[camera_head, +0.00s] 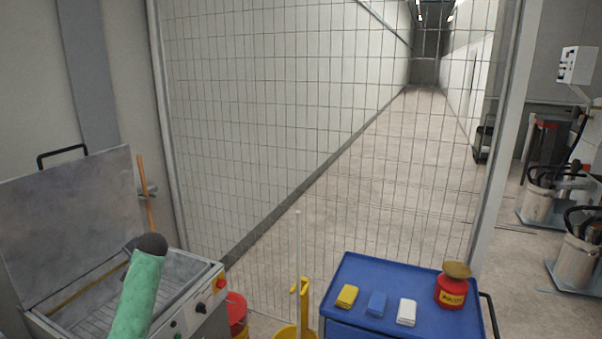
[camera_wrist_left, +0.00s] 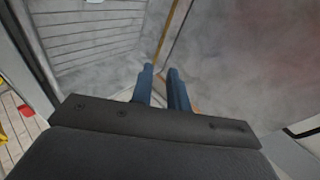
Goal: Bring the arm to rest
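In the left wrist view, my left gripper (camera_wrist_left: 160,71) shows two blue fingers standing a little apart, with nothing seen between them. Behind them lie the grey metal surfaces of an open machine and a thin yellow strip. In the head view, a green sleeve with a dark rounded end (camera_head: 140,285), which looks like my left arm, rises in front of the open coater (camera_head: 190,305). The left gripper's fingers cannot be made out there. My right arm and gripper are in neither view.
The coater's raised lid (camera_head: 70,220) stands at left, with a wooden handle (camera_head: 146,195) beside it. A red bucket (camera_head: 236,310) and yellow bucket (camera_head: 290,333) stand near a blue cart (camera_head: 365,268) holding sponges (camera_head: 377,304) and a red can (camera_head: 451,290). Mesh fence (camera_head: 290,120) closes the back.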

